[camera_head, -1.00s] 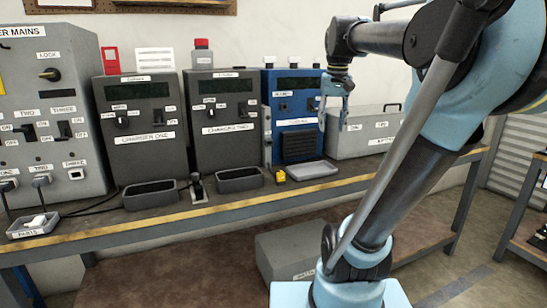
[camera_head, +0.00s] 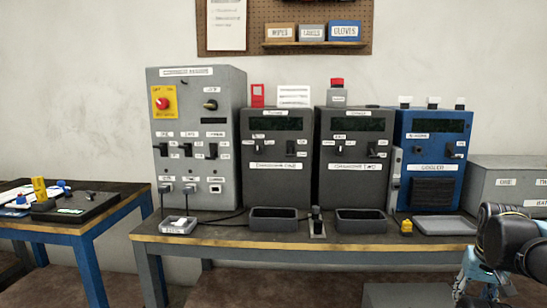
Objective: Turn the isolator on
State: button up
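The isolator (camera_head: 163,103) is a red rotary knob on a yellow plate, at the upper left of the tall grey mains panel (camera_head: 228,130). Small OFF and ON marks stand above the knob, but its exact pointing is too small to tell. My gripper (camera_head: 478,294) hangs at the bottom right edge, partly cut off, with its light blue fingers apart and nothing seen between them. It is far to the right of the panel and touches nothing there.
A workbench (camera_head: 300,243) carries the panel, two dark chargers (camera_head: 277,190) (camera_head: 352,190), a blue logger (camera_head: 432,170) and shallow trays. A grey box (camera_head: 500,185) stands at the right. A blue-legged table (camera_head: 85,225) with a black case stands at the left.

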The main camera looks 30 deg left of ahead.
aim_at(162, 104)
jog(key=u, duration=1.95)
jog(key=k, duration=1.25)
jog(key=u, duration=0.55)
jog(key=i, duration=0.95)
jog(key=u, duration=0.5)
jog(key=i, duration=0.6)
